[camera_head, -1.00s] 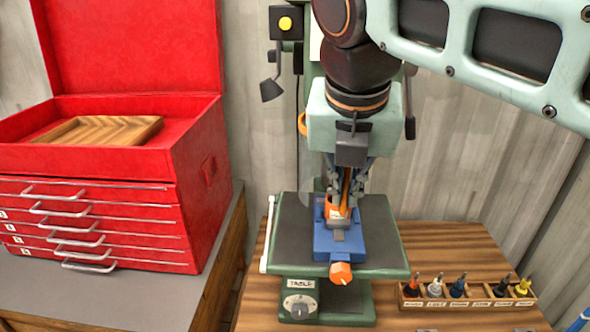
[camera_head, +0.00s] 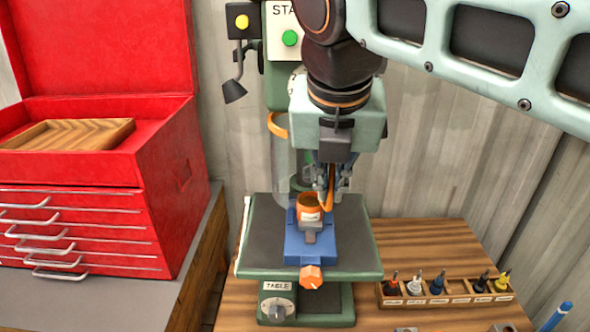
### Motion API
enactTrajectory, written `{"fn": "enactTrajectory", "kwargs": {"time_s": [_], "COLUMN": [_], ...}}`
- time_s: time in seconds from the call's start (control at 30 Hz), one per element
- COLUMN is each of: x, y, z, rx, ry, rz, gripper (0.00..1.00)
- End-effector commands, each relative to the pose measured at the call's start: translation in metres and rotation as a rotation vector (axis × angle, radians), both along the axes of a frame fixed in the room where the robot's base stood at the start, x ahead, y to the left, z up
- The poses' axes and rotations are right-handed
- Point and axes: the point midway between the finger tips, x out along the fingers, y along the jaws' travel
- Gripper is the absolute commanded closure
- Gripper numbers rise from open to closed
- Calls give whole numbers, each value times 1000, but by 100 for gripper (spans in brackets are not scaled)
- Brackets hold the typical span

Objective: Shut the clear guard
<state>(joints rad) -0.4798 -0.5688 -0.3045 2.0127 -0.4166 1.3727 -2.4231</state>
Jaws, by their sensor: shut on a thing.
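The clear guard (camera_head: 286,168) is a see-through curved pane hanging at the front of the green drill press (camera_head: 279,85), above its table. An orange bracket (camera_head: 277,125) is at its upper left. My gripper (camera_head: 328,194) points down at the guard's right side, above the press table. It is shut on a slim upright orange strip, which looks like the guard's handle. A blue vise (camera_head: 311,246) with an orange knob stands on the press table, holding an orange cup-like piece (camera_head: 311,204) with a label. My wrist hides part of the press head and the guard's edge.
A red tool chest (camera_head: 95,170) with its lid up and a wooden tray (camera_head: 68,133) inside stands at left. A wooden rack (camera_head: 446,300) of small coloured bits is at lower right. The bench right of the press is mostly clear.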

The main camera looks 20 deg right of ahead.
Motion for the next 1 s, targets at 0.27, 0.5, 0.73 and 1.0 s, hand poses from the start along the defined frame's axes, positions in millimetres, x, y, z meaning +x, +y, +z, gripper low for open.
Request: {"fn": "enactTrajectory", "kwargs": {"time_s": [0.27,0.5,0.73,1.0], "x": [-1,-1,-1,-1], "y": [-1,-1,-1,0], "z": [0,0,0,1], "rx": [0,0,0,0], "ry": [1,2,2,0], "rz": [-3,-3,-2,-1], "gripper": [100,100,76,76]}}
